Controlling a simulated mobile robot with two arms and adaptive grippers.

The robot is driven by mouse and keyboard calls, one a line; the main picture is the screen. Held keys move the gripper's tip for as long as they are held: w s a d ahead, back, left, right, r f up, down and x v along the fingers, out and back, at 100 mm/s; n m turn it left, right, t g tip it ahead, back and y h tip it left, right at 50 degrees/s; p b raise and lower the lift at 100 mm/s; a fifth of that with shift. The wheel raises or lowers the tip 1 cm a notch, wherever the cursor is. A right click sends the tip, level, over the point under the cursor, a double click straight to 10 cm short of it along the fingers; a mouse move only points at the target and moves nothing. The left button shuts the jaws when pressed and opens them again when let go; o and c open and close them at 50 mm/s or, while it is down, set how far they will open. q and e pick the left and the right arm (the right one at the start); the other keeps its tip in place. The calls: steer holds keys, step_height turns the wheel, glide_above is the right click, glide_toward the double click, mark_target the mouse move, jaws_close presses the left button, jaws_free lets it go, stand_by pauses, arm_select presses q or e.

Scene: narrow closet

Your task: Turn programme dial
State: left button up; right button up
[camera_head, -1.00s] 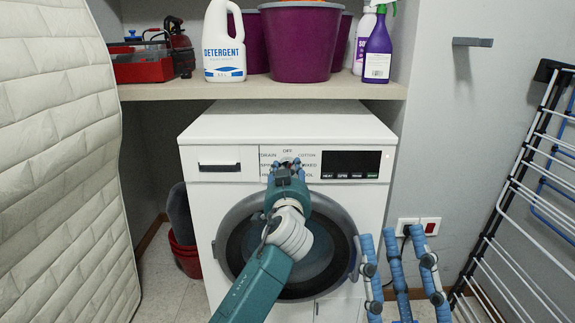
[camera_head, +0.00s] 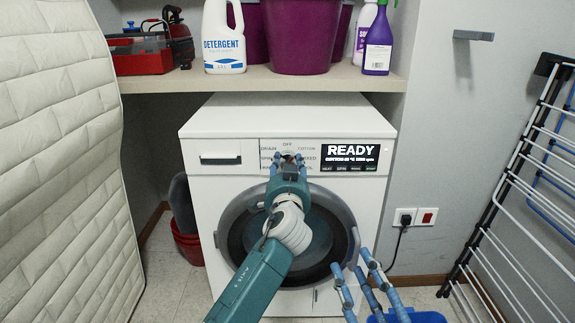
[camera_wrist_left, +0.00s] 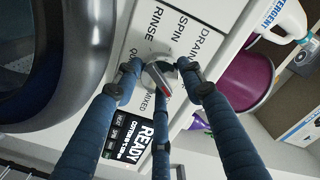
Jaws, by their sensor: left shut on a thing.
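The programme dial (camera_wrist_left: 157,76) is a grey knob with a red-tipped pointer on the white washing machine's panel (camera_head: 275,147). In the left wrist view the red tip points to the lower right, on the display side, above the word MIXED. My left gripper (camera_head: 288,160) is shut on the dial, its blue fingers (camera_wrist_left: 161,84) around it. In the head view the gripper mostly hides the dial. The display (camera_head: 350,157) is lit and reads READY, with a smaller line starting COTTON. My right gripper (camera_head: 362,280) is empty at the lower right, its fingers spread.
A shelf (camera_head: 265,80) above the machine holds a detergent bottle (camera_head: 223,45), purple tubs and a spray bottle (camera_head: 378,45). A quilted panel (camera_head: 65,170) stands at left, a drying rack (camera_head: 510,180) at right. Wall sockets (camera_head: 415,217) are right of the machine.

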arm_select(q)
steer(key=shift+f, duration=0.2)
steer(key=o, duration=1.2)
steer(key=shift+r, duration=0.1)
steer(key=shift+c, duration=0.2)
steer(key=s, duration=1.2)
